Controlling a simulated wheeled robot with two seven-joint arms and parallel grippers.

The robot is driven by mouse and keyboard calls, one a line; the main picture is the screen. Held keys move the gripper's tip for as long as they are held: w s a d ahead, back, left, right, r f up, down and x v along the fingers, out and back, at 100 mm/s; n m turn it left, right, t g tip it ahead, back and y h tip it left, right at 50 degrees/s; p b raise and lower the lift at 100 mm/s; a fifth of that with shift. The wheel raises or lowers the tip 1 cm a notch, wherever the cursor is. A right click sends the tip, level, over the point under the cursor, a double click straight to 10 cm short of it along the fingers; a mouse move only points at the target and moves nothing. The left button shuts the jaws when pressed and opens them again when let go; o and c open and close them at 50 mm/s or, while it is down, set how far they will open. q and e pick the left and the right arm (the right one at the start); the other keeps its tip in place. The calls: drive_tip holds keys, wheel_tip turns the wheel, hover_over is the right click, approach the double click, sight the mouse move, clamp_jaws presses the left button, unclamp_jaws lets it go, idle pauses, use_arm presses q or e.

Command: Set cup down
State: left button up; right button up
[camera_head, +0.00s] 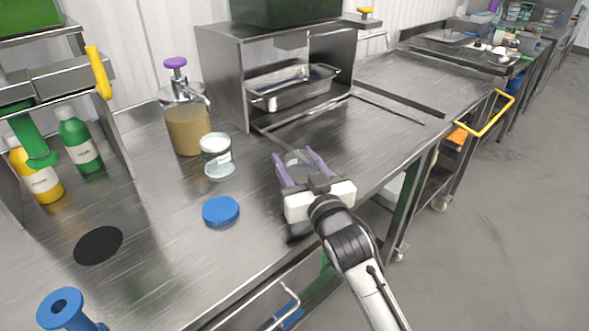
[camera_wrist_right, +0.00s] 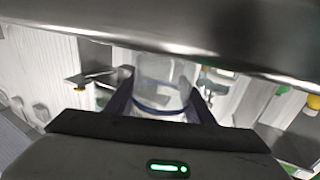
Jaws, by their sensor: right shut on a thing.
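My right gripper (camera_head: 297,168) reaches in from the lower right in the head view. Its two purple fingers are shut on a clear cup (camera_head: 298,158), which shows between them over the steel counter (camera_head: 270,250). In the right wrist view the clear cup (camera_wrist_right: 160,92) stands between the dark fingers of the right gripper (camera_wrist_right: 162,100), with a blue band across it. I cannot tell whether the cup's base touches the counter. My left gripper is not in view.
A purple-topped dispenser (camera_head: 187,128) stands behind the jar. A steel housing with a metal tray (camera_head: 292,92) is behind the cup.

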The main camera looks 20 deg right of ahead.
drive_tip(key=shift+f, duration=0.9)
drive_tip(key=shift+f, duration=0.15)
drive_tip(key=o, duration=1)
